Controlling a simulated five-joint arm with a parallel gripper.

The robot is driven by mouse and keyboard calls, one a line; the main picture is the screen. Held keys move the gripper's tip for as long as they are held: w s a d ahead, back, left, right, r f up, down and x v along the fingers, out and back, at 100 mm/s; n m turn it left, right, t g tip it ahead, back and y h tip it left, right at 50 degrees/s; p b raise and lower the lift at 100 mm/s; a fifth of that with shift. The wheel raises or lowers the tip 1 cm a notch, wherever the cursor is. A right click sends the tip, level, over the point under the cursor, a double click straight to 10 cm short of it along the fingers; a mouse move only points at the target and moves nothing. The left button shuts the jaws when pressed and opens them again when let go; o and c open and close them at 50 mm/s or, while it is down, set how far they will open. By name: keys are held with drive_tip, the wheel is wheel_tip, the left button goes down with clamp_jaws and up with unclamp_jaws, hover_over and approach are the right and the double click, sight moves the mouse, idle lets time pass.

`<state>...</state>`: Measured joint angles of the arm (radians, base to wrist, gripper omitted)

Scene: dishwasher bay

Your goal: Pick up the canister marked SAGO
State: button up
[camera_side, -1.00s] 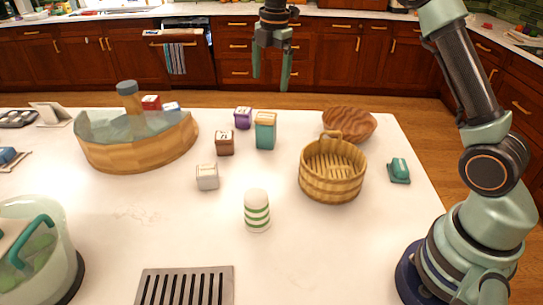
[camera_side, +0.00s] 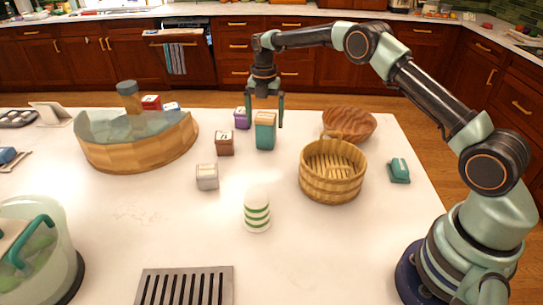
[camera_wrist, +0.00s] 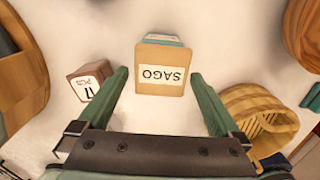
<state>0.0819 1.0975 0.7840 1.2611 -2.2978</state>
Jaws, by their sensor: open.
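The SAGO canister (camera_side: 265,134) is a teal upright box with a tan lid, standing on the white counter. In the wrist view its tan lid (camera_wrist: 164,72) carries the label SAGO, which reads upside down. My gripper (camera_side: 266,122) is open above the canister, its fingers at the left and right of it in the side view. In the wrist view the fingers (camera_wrist: 158,80) lie either side of the lid, with a gap on each side. I cannot tell how far the fingertips reach down beside the canister.
A brown box (camera_side: 225,143) and a purple canister (camera_side: 242,118) stand close by on the left. A woven basket (camera_side: 332,175) and a wooden bowl (camera_side: 349,123) are on the right. A white box (camera_side: 207,177) and a green-striped cup (camera_side: 257,211) stand in front.

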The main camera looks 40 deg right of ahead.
sight(265, 133)
drive_tip(key=shift+f, duration=2.7)
drive_tip(key=shift+c, duration=0.3)
drive_tip(key=c, duration=1.5)
